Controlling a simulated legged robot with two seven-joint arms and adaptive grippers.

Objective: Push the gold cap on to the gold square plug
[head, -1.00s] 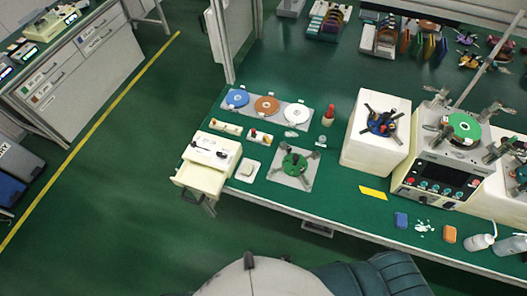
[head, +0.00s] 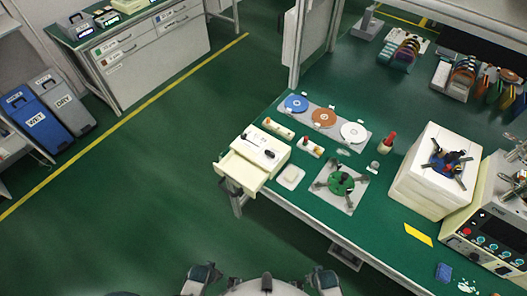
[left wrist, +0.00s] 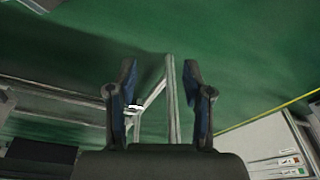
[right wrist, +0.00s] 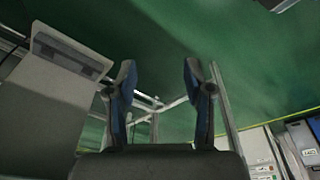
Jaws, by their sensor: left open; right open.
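I cannot single out the gold cap or the gold square plug at this size. Two small cream strips (head: 277,131) (head: 311,147) bear tiny pieces, some reddish or golden, behind and beside a cream drawer box (head: 262,146) on the green bench. My left gripper (left wrist: 160,78) is open and empty in the left wrist view, over green floor. My right gripper (right wrist: 160,80) is open and empty in the right wrist view, with metal frame bars beyond its fingers. Dark parts of my arms show at the bottom of the head view, apart from the bench.
The box's drawer (head: 240,172) stands open over the bench edge. A plate with blue, orange and white discs (head: 323,118), a green-hubbed fixture (head: 341,183), a red-topped item (head: 387,142) and a white block (head: 437,168) stand on the bench.

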